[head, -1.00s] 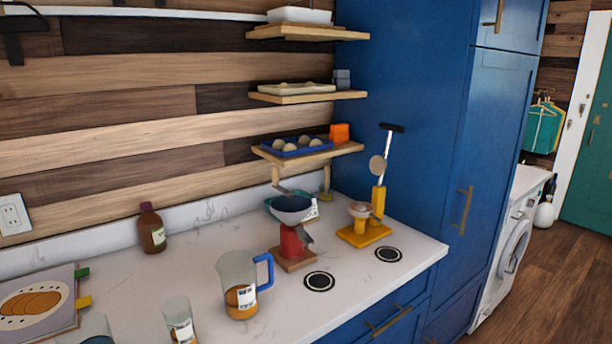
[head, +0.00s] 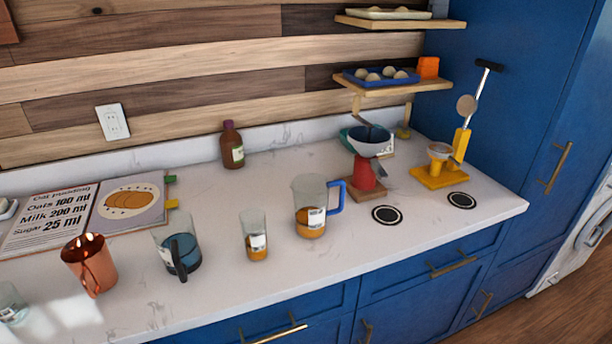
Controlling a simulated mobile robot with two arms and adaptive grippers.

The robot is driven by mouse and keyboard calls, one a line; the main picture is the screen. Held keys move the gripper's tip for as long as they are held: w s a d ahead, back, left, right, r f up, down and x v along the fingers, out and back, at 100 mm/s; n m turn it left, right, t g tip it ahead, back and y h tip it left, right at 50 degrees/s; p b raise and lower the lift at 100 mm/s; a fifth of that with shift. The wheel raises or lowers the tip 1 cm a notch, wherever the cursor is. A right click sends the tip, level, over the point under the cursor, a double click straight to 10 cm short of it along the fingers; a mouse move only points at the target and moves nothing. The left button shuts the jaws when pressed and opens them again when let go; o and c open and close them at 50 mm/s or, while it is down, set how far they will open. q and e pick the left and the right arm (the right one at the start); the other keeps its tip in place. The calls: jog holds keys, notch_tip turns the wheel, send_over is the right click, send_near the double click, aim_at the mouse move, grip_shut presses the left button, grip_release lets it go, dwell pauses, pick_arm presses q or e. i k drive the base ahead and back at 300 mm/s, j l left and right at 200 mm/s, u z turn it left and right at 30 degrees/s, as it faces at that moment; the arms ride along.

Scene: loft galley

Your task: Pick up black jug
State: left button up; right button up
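The black jug appears to be the clear jug with a black handle (head: 178,262), standing upright on the white counter. It holds a dark blue content and has a white label, and its handle faces the front. It stands between a copper mug (head: 90,264) on its left and a clear glass with an orange content (head: 254,240) on its right. Neither of my grippers is in view.
On the counter (head: 330,270) stand a blue-handled jug (head: 309,208), a red grinder (head: 365,172), a yellow press (head: 440,172), a brown bottle (head: 232,148) and an open recipe book (head: 130,203). Shelves (head: 400,87) hang above. The counter's front strip is mostly clear.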

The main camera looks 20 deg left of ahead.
aim_at(173, 233)
jog(key=j+u, duration=0.1)
jog(key=u, duration=0.3)
jog(key=j+u, duration=0.1)
jog(key=u, duration=0.3)
jog(key=i+u, duration=0.1)
jog(key=u, duration=0.3)
jog(key=j+z, duration=0.1)
jog(key=j, duration=0.3)
jog(key=k+j+z, duration=0.1)
jog(key=j, duration=0.25)
jog(key=k, duration=0.05)
